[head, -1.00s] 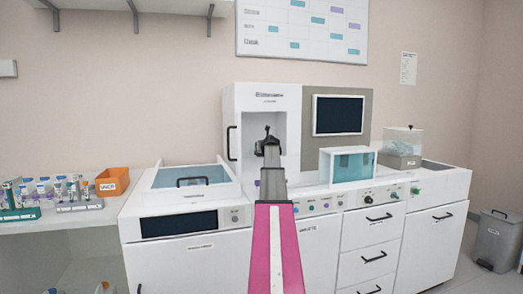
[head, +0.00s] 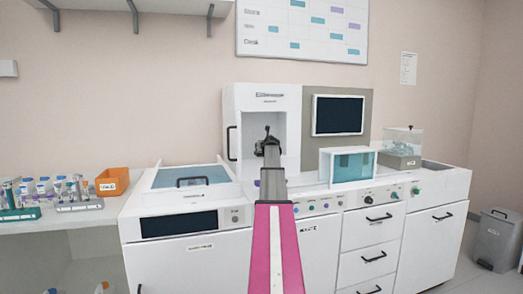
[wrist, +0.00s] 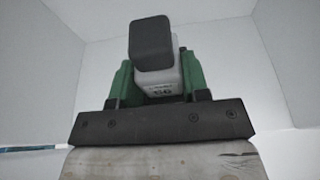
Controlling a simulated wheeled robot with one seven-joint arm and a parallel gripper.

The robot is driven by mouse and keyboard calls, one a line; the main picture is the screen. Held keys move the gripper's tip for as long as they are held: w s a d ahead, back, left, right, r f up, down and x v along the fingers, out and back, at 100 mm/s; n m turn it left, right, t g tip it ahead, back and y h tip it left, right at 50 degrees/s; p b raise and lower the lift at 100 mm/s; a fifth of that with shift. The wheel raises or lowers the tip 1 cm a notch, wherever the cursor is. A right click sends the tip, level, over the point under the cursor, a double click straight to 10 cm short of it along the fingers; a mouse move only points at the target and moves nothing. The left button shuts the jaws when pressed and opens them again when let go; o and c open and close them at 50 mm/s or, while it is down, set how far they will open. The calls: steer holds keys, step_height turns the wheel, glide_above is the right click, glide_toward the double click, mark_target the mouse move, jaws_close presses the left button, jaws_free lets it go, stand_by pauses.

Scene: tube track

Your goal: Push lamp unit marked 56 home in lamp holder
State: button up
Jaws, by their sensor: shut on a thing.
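The lamp unit marked 56 (wrist: 162,92) shows in the wrist view as a pale block with a dark grey block (wrist: 151,44) at its top end. My gripper (wrist: 158,80) is shut on it, with green pieces close on both sides. In the head view my gripper (head: 268,137) is inside the open bay of the white cabinet (head: 262,98), seen from behind. The arm hides most of the lamp unit there. I cannot make out the lamp holder or how deep the unit sits in it.
Pale bay walls (wrist: 234,58) surround my gripper. A dark screen (head: 338,114) stands right of the bay, with a teal-windowed box (head: 348,165) below it. A lidded bath (head: 190,177) is at the left. An orange bin (head: 112,181) and tube racks stand farther left.

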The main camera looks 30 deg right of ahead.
steer(key=shift+r, duration=0.1)
stand_by(0.6)
steer(key=o, duration=1.2)
steer(key=v, duration=1.1)
steer(key=shift+d, duration=0.15)
